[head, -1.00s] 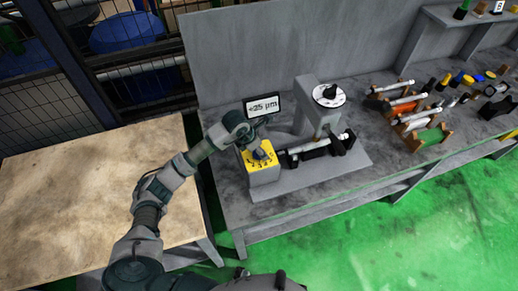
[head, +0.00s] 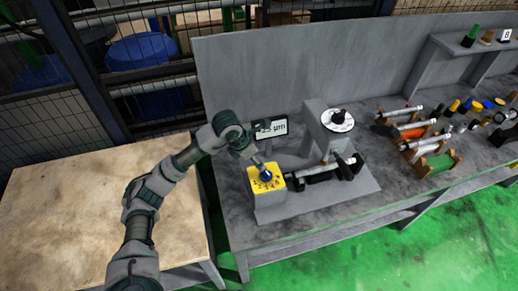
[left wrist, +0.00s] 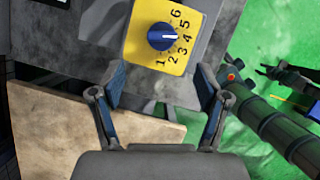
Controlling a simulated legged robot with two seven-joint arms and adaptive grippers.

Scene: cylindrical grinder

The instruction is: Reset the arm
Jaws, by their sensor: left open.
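My left arm (head: 150,190) reaches in from the lower left. My left gripper (head: 258,148) is above the yellow dial box (head: 268,178), open and empty. In the left wrist view, its two blue-padded fingers (left wrist: 162,82) stand wide apart below the yellow plate (left wrist: 142,22). The blue knob (left wrist: 160,37) on that plate is apart from the fingers. Its white mark points toward the 4. The knob also shows in the head view (head: 266,176). What seems to be my right gripper (left wrist: 284,76) shows at the right of the wrist view, too small to read.
The grinder (head: 328,135) with its white dial stands right of the box, a shaft lying in front. A screen (head: 272,129), partly covered by my left gripper, shows "25 µm". Shaft racks (head: 420,150) stand farther right. A wooden table (head: 70,220) at left is clear.

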